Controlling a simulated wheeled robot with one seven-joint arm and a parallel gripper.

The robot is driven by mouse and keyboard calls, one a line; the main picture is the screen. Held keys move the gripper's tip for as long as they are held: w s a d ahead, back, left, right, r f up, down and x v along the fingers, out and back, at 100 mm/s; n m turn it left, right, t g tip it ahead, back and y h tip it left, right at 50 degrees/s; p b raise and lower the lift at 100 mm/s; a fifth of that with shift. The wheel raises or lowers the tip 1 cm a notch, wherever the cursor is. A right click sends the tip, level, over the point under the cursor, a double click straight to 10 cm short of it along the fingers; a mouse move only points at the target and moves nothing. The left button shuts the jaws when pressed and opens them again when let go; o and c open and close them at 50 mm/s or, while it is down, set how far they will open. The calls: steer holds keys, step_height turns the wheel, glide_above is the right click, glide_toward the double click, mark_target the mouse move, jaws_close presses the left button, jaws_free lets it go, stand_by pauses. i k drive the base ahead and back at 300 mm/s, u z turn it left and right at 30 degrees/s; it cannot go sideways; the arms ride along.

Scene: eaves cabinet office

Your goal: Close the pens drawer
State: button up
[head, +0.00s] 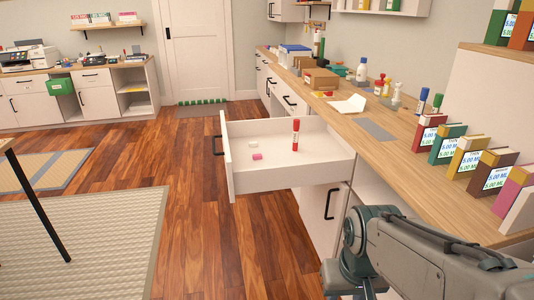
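The pens drawer (295,175) is a white drawer pulled well out from the counter's front, in the middle of the head view. Its front panel (227,160) faces left and has a dark bar handle (217,147). Inside, a red and white marker-like item (295,135) stands upright, and a small pink block (257,156) and a small white piece (252,142) lie on the bottom. Parts of my arm fill the lower right, in front of the cabinet and to the right of the drawer. My gripper's fingers do not show.
The wooden counter (375,129) above the drawer holds boxes, bottles and a row of coloured binders (465,160). A cabinet door with a dark handle (330,203) is below the drawer. The wood floor (200,220) left of the drawer is clear; a woven mat (110,240) lies farther left.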

mark_target(322, 156)
steer(key=z, duration=0.3)
steer(key=k, duration=0.15)
steer(key=u, duration=1.2)
steer(key=i, duration=1.4)
steer(key=z, duration=0.5)
steer(key=i, duration=0.8)
steer(key=z, duration=0.05)
